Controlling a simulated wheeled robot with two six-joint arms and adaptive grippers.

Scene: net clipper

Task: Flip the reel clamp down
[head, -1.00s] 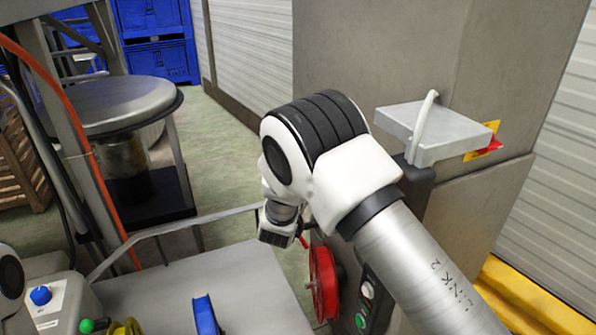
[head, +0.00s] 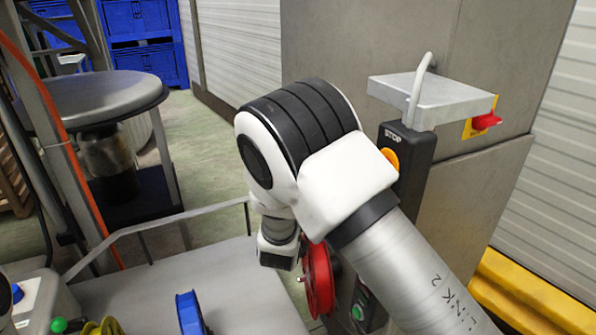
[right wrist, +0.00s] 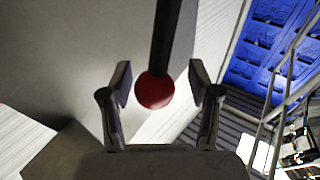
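A red ball knob (right wrist: 154,91) on a black rod shows in the right wrist view; it may be the handle of the reel clamp, but I cannot tell. My right gripper (right wrist: 160,85) is open, with the knob between its fingertips and a gap on both sides. In the head view a red reel (head: 319,280) stands beside my right wrist, partly hidden by my right arm. The right fingers are hidden there. My left gripper is not in view.
A control post with a STOP button (head: 390,158) and a grey shelf (head: 430,98) stand right of my arm. A metal table (head: 240,285) with a blue spool (head: 190,314) lies at the front. A round steel platform (head: 105,95) is at the left.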

